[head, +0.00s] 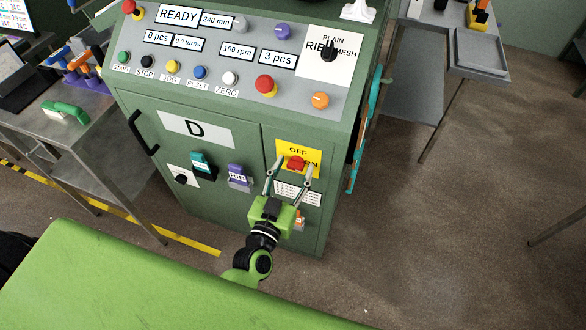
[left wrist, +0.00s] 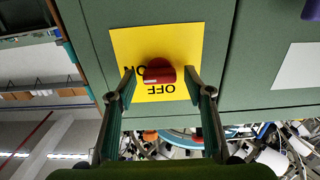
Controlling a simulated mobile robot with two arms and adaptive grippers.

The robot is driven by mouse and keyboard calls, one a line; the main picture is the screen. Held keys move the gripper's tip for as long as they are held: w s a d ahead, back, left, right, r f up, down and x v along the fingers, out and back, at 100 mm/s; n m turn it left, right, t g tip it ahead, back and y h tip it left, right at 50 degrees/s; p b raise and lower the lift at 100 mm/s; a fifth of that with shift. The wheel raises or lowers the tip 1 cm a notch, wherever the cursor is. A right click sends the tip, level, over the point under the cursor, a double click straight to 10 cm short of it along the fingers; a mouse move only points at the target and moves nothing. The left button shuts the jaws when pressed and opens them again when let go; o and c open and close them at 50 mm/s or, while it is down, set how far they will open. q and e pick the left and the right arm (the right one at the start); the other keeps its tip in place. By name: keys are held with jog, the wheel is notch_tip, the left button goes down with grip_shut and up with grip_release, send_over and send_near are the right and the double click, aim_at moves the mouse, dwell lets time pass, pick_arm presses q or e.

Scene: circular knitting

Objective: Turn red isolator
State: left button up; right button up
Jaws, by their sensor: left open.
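The red isolator (head: 296,162) is a knob on a yellow plate (head: 285,149) marked OFF and ON, on the lower right door of the green machine cabinet. In the left wrist view the knob (left wrist: 161,72) appears upside down with its plate (left wrist: 122,45), with a pale mark on its lower part. My left gripper (head: 293,167) is open, with one finger on each side of the knob. In the left wrist view a gap shows between the knob and each fingertip of the gripper (left wrist: 160,74). My right gripper is not in view.
A sloped control panel (head: 215,60) with buttons and dials is above. A teal switch (head: 201,161) and a purple switch (head: 238,175) are left of the isolator. A black door handle (head: 143,132) sticks out further left. Open floor (head: 430,240) lies to the right.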

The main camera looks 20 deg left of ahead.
pick_arm(q)
jog(key=c, duration=1.1)
jog(key=shift+n, duration=0.4)
jog(key=shift+n+p, duration=0.4)
jog(key=shift+n, duration=0.7)
jog(key=n, duration=0.3)
jog(key=shift+n, duration=0.3)
jog(key=n, duration=0.5)
jog(key=shift+a+f, duration=0.15)
jog(key=n+b, duration=0.1)
jog(key=n, duration=0.5)
jog(key=shift+n, duration=0.3)
